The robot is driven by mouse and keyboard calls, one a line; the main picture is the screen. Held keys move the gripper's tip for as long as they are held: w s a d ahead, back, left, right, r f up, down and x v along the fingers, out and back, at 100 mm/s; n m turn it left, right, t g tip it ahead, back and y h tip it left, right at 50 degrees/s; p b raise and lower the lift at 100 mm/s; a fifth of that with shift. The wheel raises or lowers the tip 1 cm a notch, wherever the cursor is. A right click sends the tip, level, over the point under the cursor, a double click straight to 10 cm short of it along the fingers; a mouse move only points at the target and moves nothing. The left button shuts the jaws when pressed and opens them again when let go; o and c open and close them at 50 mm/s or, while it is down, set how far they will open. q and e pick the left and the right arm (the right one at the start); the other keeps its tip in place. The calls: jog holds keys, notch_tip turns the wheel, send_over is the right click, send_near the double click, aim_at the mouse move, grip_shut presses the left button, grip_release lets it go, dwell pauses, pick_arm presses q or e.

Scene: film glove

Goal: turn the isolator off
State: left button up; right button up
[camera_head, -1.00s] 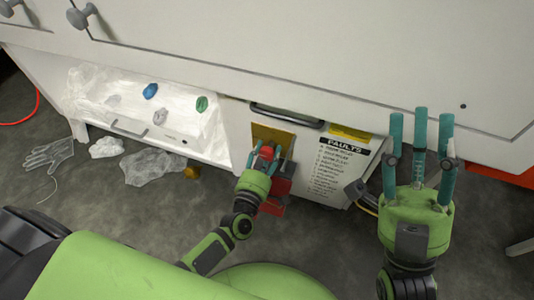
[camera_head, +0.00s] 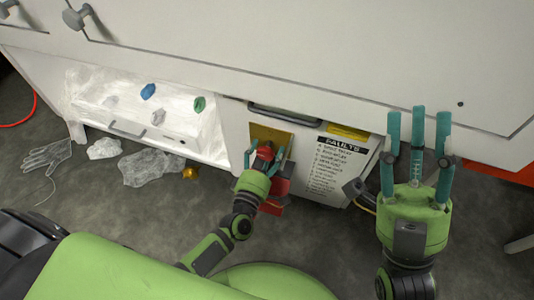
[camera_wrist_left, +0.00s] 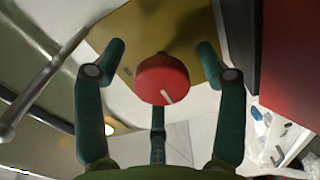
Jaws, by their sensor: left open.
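The isolator is a round red knob (camera_wrist_left: 163,80) with a pale pointer line, on a yellow plate (camera_wrist_left: 145,30) on the cabinet front. In the head view the yellow plate (camera_head: 270,133) shows above my left gripper, and the red knob (camera_head: 265,154) is partly hidden between its fingers. My left gripper (camera_head: 265,160) is open, with teal fingers spread around the knob. In the left wrist view its fingers (camera_wrist_left: 160,75) stand on both sides and below the knob, with visible gaps. My right gripper (camera_head: 418,135) is open and empty, in front of the cabinet at the right.
A red box (camera_head: 278,185) sits right beside my left gripper. A black handle (camera_head: 285,113) is above the plate, and a faults label (camera_head: 340,165) is to the right. A plastic-lined drawer (camera_head: 90,115) and crumpled film (camera_head: 150,168) lie left.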

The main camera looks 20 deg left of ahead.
pick_arm(q)
jog(key=s, duration=1.2)
jog(key=shift+a, duration=0.2)
